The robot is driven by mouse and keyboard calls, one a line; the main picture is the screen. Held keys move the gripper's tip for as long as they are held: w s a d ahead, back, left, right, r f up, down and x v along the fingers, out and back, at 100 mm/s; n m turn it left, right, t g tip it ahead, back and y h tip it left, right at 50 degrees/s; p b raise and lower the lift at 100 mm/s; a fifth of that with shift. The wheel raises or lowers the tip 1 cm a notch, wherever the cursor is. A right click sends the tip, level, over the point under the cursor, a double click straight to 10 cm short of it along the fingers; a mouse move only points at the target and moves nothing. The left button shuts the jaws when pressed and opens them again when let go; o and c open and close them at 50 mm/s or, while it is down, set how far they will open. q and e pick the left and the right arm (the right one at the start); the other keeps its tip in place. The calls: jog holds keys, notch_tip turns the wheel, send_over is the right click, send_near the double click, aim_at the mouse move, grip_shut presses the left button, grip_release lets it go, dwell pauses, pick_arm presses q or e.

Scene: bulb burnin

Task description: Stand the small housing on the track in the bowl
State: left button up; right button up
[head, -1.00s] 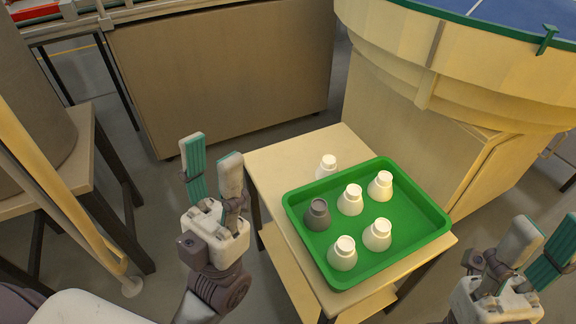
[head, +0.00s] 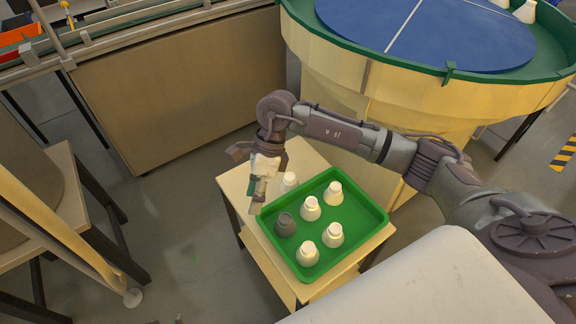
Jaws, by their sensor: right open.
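Several white housings stand in the green tray (head: 376,207), among them one near its middle (head: 311,209), with one dark grey housing (head: 286,225) at its left. Another white housing (head: 289,182) stands on the small table just outside the tray's back-left edge. I cannot tell by size which is the small one. My right gripper (head: 259,197) points down, open, just left of the housing outside the tray; its fingers partly overlap in view. The bowl (head: 450,76) has a blue floor and green rim at the top right. My left gripper is out of view.
Two white pieces, including one at the bowl's right (head: 525,12), stand in the bowl. The small wooden table (head: 236,184) carries the tray. A brown cabinet (head: 180,95) stands behind, with open floor between. My right arm crosses over the table's back side.

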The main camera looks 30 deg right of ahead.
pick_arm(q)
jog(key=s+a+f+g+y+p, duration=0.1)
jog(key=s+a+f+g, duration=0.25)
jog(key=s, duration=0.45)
pick_arm(e)
jog(key=w+d+r+t+h, duration=0.1)
jog(key=w+d+r+h, duration=0.1)
jog(key=w+d, duration=0.35)
jog(key=w+d+r+t+h, duration=0.1)
jog(key=w+d+r+h, duration=0.15)
jog(key=d, duration=0.55)
send_over(289, 176)
jog(key=shift+m, duration=0.4)
jog(key=f, duration=0.7)
jog(key=shift+d+f+b, duration=0.3)
jog(key=shift+d+f, duration=0.05)
jog(key=shift+f, duration=0.05)
jog(key=f, duration=0.3)
jog(key=f+b, duration=0.1)
jog(key=f, duration=0.1)
jog(key=shift+a+f, duration=0.25)
jog(key=shift+a, duration=0.15)
jog(key=shift+f, duration=0.25)
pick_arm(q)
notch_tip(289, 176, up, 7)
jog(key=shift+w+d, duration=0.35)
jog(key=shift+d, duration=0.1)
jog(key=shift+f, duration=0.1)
pick_arm(e)
jog(key=shift+c, duration=0.2)
